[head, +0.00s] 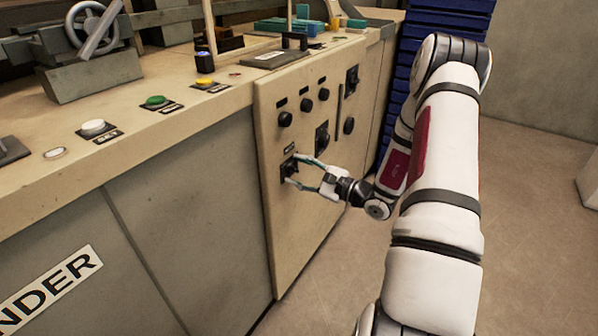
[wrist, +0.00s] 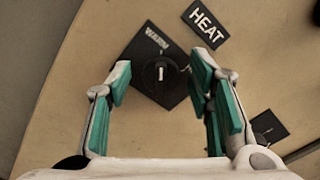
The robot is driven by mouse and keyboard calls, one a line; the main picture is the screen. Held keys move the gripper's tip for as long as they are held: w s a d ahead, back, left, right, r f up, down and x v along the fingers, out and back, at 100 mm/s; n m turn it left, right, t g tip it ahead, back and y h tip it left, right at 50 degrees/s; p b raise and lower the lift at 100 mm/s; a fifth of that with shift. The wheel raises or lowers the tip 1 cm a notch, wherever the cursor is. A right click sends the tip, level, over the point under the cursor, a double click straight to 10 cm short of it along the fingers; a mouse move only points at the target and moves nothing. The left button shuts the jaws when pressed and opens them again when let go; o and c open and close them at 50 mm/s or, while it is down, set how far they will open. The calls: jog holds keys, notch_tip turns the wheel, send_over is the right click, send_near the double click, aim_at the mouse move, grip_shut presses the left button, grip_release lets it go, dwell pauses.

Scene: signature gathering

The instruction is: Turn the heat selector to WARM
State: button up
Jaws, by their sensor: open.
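The heat selector (wrist: 159,74) is a round black knob with a short white line, on a black plate (wrist: 178,97) that sits tilted in the wrist view. The line runs roughly up and down in the picture, with one end towards the pale word WARM (wrist: 157,39). I cannot tell which end is the pointer. The HEAT label (wrist: 208,22) is beside the plate. In the head view the selector (head: 287,171) is low on the cream panel. My gripper (head: 302,171) is open, its teal fingers on either side of the knob; contact is not clear.
The cream panel (head: 290,235) carries several other dark knobs (head: 285,118) above the selector. The bench top holds a white button (head: 93,127), a green one (head: 155,100) and a yellow one (head: 204,81). Blue stacked crates (head: 400,75) stand behind my arm.

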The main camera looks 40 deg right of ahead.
jog(key=v, duration=1.2)
